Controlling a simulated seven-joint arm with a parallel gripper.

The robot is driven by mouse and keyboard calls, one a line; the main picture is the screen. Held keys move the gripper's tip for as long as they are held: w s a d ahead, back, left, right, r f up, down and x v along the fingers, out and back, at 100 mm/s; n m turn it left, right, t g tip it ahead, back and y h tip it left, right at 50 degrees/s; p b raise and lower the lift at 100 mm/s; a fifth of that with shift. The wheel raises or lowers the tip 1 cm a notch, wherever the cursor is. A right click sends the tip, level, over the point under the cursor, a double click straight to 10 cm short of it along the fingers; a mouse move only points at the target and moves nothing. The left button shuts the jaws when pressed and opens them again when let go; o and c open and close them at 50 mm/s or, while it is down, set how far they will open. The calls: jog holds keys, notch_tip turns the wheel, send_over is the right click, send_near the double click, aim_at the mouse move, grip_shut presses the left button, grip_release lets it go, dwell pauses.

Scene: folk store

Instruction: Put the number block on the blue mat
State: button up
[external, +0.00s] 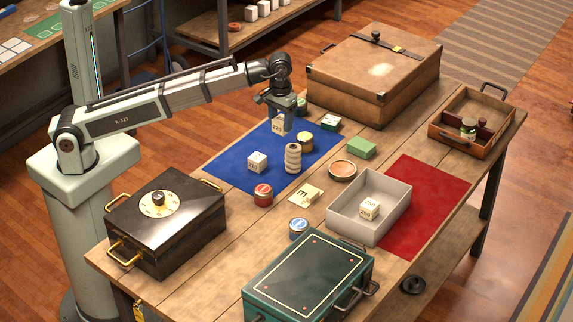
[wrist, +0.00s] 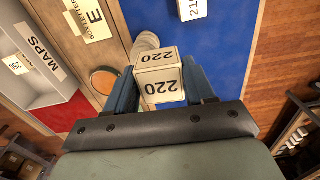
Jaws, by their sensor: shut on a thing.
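My gripper (external: 278,112) is shut on a white number block marked 220 (wrist: 160,83), which also shows in the external view (external: 278,126). The block sits between the two blue fingers. It appears above the far part of the blue mat (external: 225,168); the exact gap under it cannot be told. The mat fills much of the wrist view (wrist: 228,50). A second white number block (external: 257,162) rests on the mat, its number starting with 21 in the wrist view (wrist: 192,8).
A grey tray (external: 348,225) holding white blocks overlaps the red mat (external: 430,205). A brown case (external: 370,80) stands behind, a black box (external: 165,225) in front left.

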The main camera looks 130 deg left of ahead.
jog(key=s+a, duration=1.3)
jog(key=s, duration=0.2)
jog(key=shift+s+a+f, duration=0.1)
jog(key=shift+a+f, duration=0.05)
jog(key=shift+f, duration=3.6)
jog(key=shift+a+f, duration=0.15)
jog(key=shift+f, duration=3.6)
jog(key=shift+f, duration=0.1)
jog(key=o, duration=1)
notch_tip(320, 180, up, 12)
jog(key=shift+r, duration=0.15)
jog(key=shift+o, duration=0.2)
